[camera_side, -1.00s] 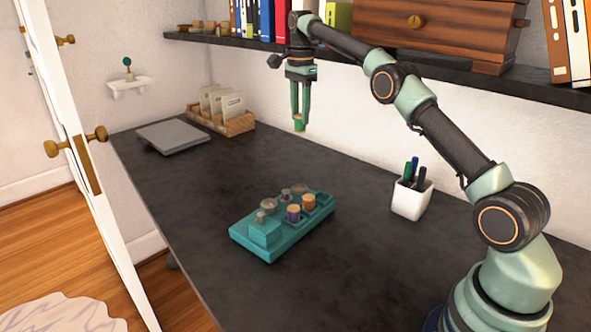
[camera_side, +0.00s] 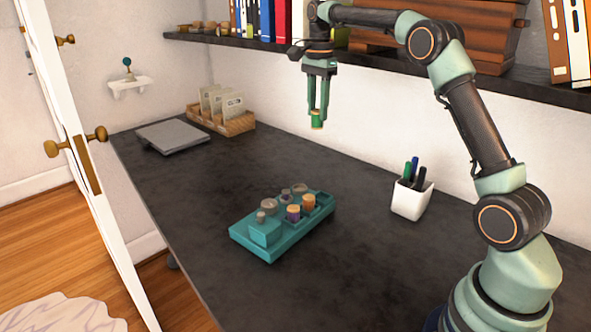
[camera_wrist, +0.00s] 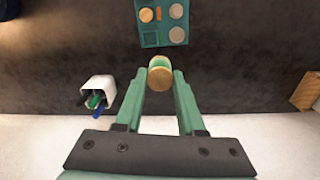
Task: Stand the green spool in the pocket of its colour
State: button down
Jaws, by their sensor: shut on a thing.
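The green spool (camera_side: 317,121) is between the fingertips of my gripper (camera_side: 317,112), high above the back of the desk. In the wrist view my gripper (camera_wrist: 160,80) is shut on the spool (camera_wrist: 160,77), whose tan round end faces the camera. The teal tray (camera_side: 268,252) stands on the desk, in front of and below my gripper. It holds several spools, among them an orange one (camera_side: 308,202) and a purple one (camera_side: 293,214). In the wrist view the tray (camera_wrist: 149,38) shows at the top, cut off by the edge. I cannot tell which pocket is green.
A white pen cup (camera_side: 409,199) stands right of the tray. A wooden file box (camera_side: 232,124) and a grey flat device (camera_side: 172,135) are at the back left. A dark shelf (camera_side: 380,62) runs behind my arm. The desk (camera_side: 200,205) around the tray is mostly clear.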

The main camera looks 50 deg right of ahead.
jog(key=s+f, duration=0.1)
jog(key=f, duration=0.6)
jog(key=s+f, duration=0.1)
jog(key=f, duration=1.2)
jog(key=shift+s+a+f, duration=0.1)
jog(key=shift+s+f, duration=0.2)
jog(key=shift+s, duration=0.1)
jog(key=shift+f, duration=0.2)
jog(key=c, duration=0.5)
grip_release()
jog(key=shift+r, duration=0.1)
